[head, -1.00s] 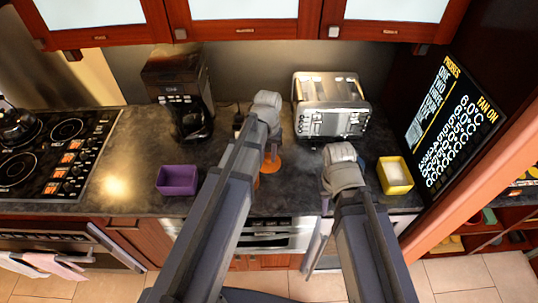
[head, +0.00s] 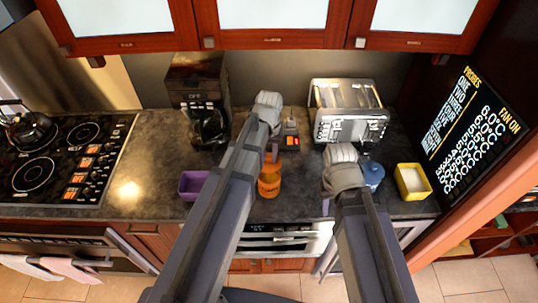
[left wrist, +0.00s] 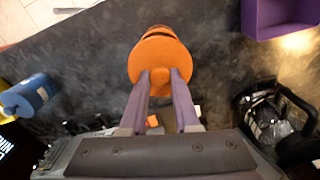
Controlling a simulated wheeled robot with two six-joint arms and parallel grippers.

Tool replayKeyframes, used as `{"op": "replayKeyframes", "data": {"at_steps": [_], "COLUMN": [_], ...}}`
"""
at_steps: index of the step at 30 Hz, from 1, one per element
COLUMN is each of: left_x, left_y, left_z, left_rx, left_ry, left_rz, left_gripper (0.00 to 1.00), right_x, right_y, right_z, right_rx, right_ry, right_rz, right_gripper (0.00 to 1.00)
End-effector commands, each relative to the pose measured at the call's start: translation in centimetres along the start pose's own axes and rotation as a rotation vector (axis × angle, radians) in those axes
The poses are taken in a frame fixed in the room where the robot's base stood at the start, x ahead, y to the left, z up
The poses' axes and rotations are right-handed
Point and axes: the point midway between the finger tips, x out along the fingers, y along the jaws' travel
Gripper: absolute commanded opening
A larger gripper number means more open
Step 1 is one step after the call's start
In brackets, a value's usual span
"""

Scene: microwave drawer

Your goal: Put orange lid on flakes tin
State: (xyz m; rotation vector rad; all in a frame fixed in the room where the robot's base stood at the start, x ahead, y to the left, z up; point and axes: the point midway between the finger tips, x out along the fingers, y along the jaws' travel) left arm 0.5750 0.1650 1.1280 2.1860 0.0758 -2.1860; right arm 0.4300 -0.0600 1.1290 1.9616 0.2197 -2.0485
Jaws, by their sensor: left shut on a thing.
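The orange lid (left wrist: 160,62) is a round disc with a small knob, seen from above in the left wrist view. My left gripper (left wrist: 157,78) is shut on its knob. In the head view my left gripper (head: 273,153) points down over the orange flakes tin (head: 269,189), which stands upright on the counter. The tin's top edge (left wrist: 160,28) shows just past the lid in the left wrist view. The lid is over the tin; I cannot tell whether it touches the rim. My right gripper (head: 326,206) hangs near the counter's front, its fingers mostly hidden.
A purple box (head: 190,184) is left of the tin. A blue canister (head: 373,173) and a yellow box (head: 412,181) are on the right. A coffee maker (head: 203,112) and a toaster (head: 350,112) stand at the back. A small device (head: 290,136) is behind the tin.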

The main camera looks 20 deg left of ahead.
Motion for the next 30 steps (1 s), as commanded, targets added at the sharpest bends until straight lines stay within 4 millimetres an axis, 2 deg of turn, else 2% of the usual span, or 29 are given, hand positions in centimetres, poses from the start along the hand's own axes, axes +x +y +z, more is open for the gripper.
{"op": "replayKeyframes", "data": {"at_steps": [18, 30], "left_x": [5.1, 5.5], "left_y": [0.0, 0.0], "left_z": [0.0, 0.0], "left_rx": [0.000, 0.000], "left_ry": [0.000, 0.000], "left_rz": [0.000, 0.000], "left_gripper": [0.00, 0.00], "right_x": [5.0, 5.5], "right_y": [-0.5, -0.5], "right_z": [-0.3, -0.3], "right_rx": [-0.004, -0.007], "right_ry": [0.001, 0.001], "right_rz": [0.001, 0.002], "right_gripper": [0.33, 0.33]}}
